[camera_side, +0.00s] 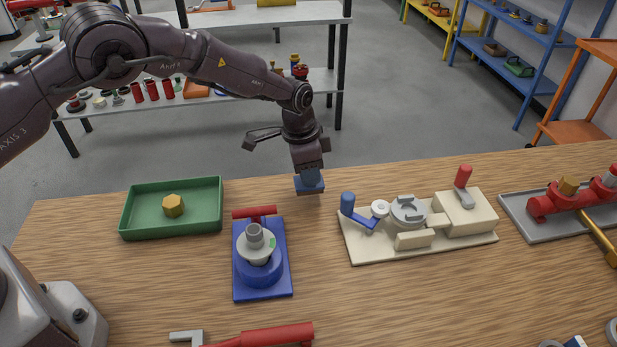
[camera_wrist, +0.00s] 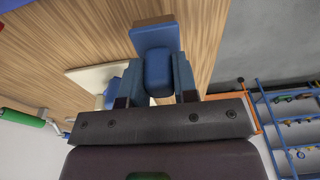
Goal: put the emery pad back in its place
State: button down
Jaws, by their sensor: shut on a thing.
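My gripper (camera_side: 308,170) is shut on a blue block-like thing with a flat blue plate, which I take to be the emery pad (camera_side: 311,187). It is near the back edge of the wooden bench, between the green tray and the cream fixture. In the wrist view the gripper (camera_wrist: 157,85) has a finger on each side of the pad's rounded blue grip, and the flat plate of the pad (camera_wrist: 154,36) shows beyond it. I cannot tell whether the plate touches the bench. No marked place for the pad can be made out.
A green tray (camera_side: 129,222) holds a brass hex piece (camera_side: 173,205). A blue stand (camera_side: 262,288) carries a grey flanged part (camera_side: 257,245). The cream fixture (camera_side: 365,250) with blue and red handles stands right. A red-handled tool (camera_side: 265,336) lies in front. A grey tray (camera_side: 530,230) holds red pipework.

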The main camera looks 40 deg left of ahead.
jog(key=shift+f, duration=1.2)
jog(key=shift+f, duration=0.15)
jog(key=c, duration=0.9)
grip_release()
